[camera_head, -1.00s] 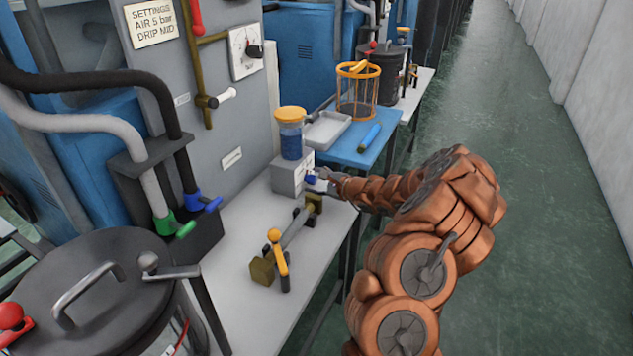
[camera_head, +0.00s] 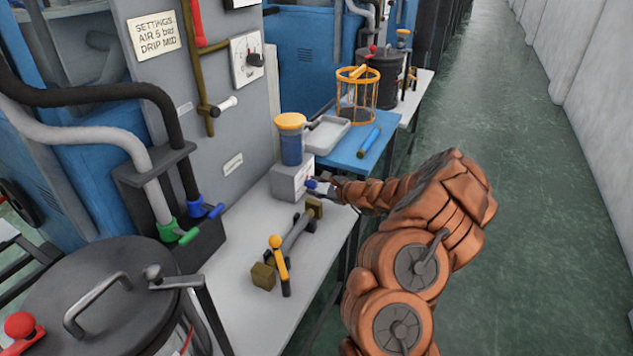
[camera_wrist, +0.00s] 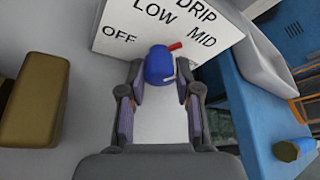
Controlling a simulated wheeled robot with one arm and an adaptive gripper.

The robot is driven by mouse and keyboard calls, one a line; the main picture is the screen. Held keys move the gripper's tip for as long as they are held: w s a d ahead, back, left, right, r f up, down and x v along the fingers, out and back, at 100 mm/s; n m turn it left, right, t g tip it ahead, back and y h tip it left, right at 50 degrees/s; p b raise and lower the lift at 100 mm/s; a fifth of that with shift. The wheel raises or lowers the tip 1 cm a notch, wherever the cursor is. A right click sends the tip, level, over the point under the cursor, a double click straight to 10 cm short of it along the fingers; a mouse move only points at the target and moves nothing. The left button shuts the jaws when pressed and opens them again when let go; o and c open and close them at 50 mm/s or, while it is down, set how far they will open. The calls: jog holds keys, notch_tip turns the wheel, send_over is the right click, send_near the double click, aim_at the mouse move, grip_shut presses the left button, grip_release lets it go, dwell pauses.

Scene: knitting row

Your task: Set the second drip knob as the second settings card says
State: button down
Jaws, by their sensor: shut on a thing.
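The settings card (camera_head: 155,36) on the grey panel reads "AIR 5 bar, DRIP MID". The grey drip box (camera_head: 291,178) stands on the light bench below a jar. Its blue knob (camera_wrist: 159,66) with a red pointer shows in the wrist view in front of the white face (camera_wrist: 125,20) marked OFF, LOW, MID and DRIP. The pointer slants up and right, between LOW and MID and nearer MID. My gripper (camera_wrist: 162,82) is shut on the knob, one finger on each side. In the head view my gripper (camera_head: 322,187) is at the box front.
A jar with an orange lid and blue contents (camera_head: 291,140) stands on the box. A brass-ended tool with a yellow lever (camera_head: 280,262) lies on the bench near the gripper. A tray (camera_head: 328,134), wire basket (camera_head: 357,98) and blue cylinder (camera_head: 370,139) are on the blue table behind.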

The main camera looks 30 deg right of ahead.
jog(key=shift+d, duration=0.1)
dwell(0.4)
jog(key=c, duration=0.8)
grip_release()
jog(key=v, duration=1.2)
jog(key=shift+r, duration=0.15)
